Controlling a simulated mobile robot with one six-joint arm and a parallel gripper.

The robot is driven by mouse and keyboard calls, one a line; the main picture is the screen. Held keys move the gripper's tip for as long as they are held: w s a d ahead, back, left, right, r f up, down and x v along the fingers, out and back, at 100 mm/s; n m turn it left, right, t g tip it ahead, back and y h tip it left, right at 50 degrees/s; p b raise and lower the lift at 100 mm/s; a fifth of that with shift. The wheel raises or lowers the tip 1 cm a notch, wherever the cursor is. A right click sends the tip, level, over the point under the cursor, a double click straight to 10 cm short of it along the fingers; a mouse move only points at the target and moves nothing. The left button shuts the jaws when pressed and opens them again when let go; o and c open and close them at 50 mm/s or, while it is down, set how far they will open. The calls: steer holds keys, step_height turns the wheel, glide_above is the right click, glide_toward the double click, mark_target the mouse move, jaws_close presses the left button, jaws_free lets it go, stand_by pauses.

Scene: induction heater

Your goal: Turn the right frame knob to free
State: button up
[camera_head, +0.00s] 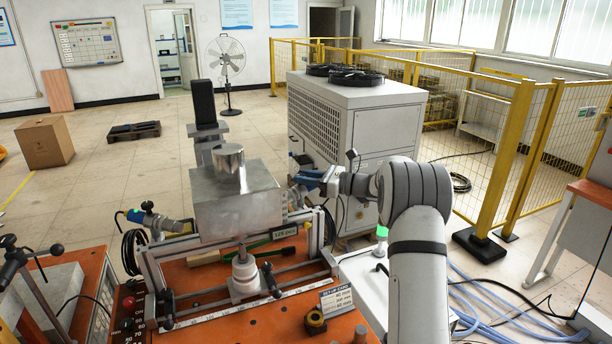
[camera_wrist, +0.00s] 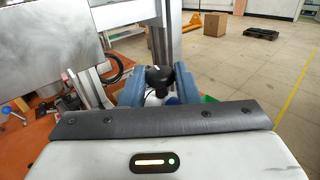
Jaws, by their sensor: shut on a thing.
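My gripper (camera_head: 304,182) is at the right side of the metal frame, just right of the large silver block (camera_head: 238,203). In the wrist view its two blue fingers (camera_wrist: 160,88) stand on either side of the black right frame knob (camera_wrist: 159,74) and are shut on it. The knob's top shows between the fingertips; its lower part is hidden by them. In the head view the fingers hide most of the knob. The frame's upright (camera_wrist: 170,25) rises just behind the knob in the wrist view.
The silver block sits on the frame above an orange table (camera_head: 270,325). A blue-bodied fitting (camera_head: 140,215) is at the frame's left side. A white chiller cabinet (camera_head: 355,120) stands behind my gripper. Blue hoses (camera_head: 490,300) lie on the floor at right.

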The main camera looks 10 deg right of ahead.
steer(key=shift+r+g, duration=0.1)
steer(key=shift+g, duration=0.2)
steer(key=o, duration=0.9)
steer(key=shift+o, duration=0.2)
steer(key=b+v, duration=0.1)
steer(key=v, duration=0.6)
steer(key=shift+d+b, duration=0.4)
steer(key=shift+s, duration=0.1)
